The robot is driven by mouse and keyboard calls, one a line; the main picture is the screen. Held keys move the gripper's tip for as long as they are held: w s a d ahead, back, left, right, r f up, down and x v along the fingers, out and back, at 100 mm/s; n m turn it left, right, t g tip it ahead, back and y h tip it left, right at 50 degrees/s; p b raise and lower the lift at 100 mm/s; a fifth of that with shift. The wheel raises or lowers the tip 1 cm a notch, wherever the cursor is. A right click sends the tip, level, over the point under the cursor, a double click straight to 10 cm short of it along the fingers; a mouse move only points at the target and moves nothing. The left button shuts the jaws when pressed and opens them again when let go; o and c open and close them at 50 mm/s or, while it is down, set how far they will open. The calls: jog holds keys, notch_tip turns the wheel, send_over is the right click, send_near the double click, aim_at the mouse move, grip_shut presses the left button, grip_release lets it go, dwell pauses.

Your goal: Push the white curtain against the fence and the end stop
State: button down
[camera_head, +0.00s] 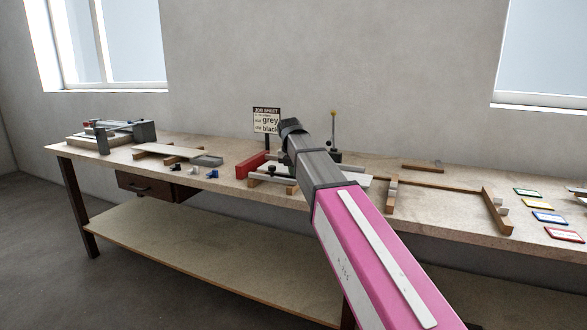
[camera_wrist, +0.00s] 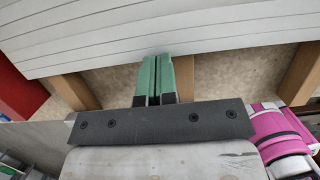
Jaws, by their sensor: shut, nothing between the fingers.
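The white curtain (camera_wrist: 150,30), made of long parallel slats, fills the upper part of the wrist view and lies across wooden bearers (camera_wrist: 72,91). My gripper (camera_wrist: 157,60) is shut and empty, its green fingertips together at the curtain's near edge. I cannot tell whether they touch it. A red block (camera_wrist: 16,88) stands at the left end of the curtain, and it also shows in the head view (camera_head: 251,165). I cannot tell for certain whether it is the end stop. In the head view my arm hides the gripper and most of the curtain. The fence is not clearly identifiable.
A wooden frame (camera_head: 440,185) lies right of my arm, with coloured cards (camera_head: 549,217) beyond it. A clamp-like fixture (camera_head: 112,134) and small blue, white and black parts (camera_head: 195,170) are at the left. A job sheet (camera_head: 266,120) stands behind.

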jog(key=w, duration=0.1)
jog(key=w+d, duration=0.1)
jog(key=shift+w, duration=0.3)
dwell(0.3)
